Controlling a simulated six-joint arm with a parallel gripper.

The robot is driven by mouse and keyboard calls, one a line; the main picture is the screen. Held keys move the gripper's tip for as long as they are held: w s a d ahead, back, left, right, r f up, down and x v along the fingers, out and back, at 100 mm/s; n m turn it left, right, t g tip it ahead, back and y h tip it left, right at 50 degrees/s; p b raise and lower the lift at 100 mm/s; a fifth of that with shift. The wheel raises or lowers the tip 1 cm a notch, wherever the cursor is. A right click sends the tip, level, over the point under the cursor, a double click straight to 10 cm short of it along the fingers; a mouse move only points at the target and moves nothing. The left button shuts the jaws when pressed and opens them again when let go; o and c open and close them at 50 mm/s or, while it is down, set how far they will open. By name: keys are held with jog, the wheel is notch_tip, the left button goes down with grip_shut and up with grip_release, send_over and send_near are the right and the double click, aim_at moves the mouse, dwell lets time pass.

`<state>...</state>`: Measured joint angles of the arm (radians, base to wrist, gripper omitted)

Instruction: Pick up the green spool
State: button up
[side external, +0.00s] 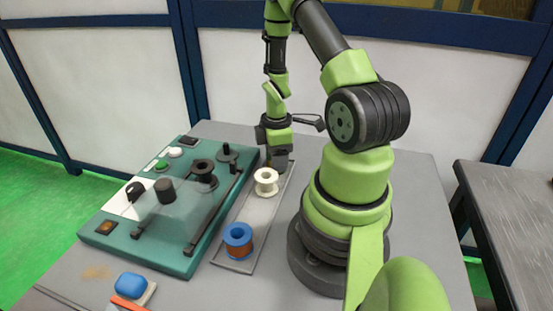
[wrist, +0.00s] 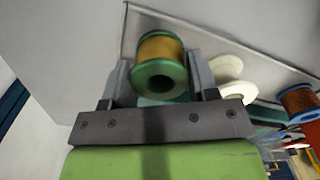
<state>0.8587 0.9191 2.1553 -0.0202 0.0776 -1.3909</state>
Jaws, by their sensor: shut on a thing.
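The green spool (wrist: 161,75), with green flanges and a yellow-gold winding, shows in the wrist view between the two jaws of my gripper (wrist: 160,80). My gripper is shut on it. In the side external view my gripper (side external: 279,160) points down at the far end of the grey tray (side external: 262,212). The green spool cannot be made out there, hidden by the gripper. Whether the spool still touches the tray I cannot tell.
A white spool (side external: 266,181) stands close in front of my gripper on the tray. A blue spool with copper wire (side external: 238,240) stands at the near end. The teal winding machine (side external: 150,262) is left of the tray. A blue object (side external: 131,283) lies at the near table edge.

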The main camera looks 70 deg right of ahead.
jog(key=shift+r, duration=0.1)
notch_tip(320, 180, up, 9)
jog(key=w+r, duration=0.1)
jog(key=w, duration=0.3)
jog(key=w+a, duration=0.1)
jog(key=w, duration=0.3)
jog(key=w+r, duration=0.1)
jog(key=w, duration=0.3)
jog(key=shift+w+a+r, duration=0.1)
jog(key=shift+a+r, duration=0.1)
jog(key=shift+r, duration=0.15)
jog(key=shift+w+f, duration=0.1)
jog(key=shift+w, duration=0.05)
jog(key=shift+a+f, duration=0.1)
jog(key=shift+f, duration=1.7)
jog(key=shift+f, duration=0.15)
jog(key=shift+f, duration=0.85)
jog(key=shift+f, duration=0.2)
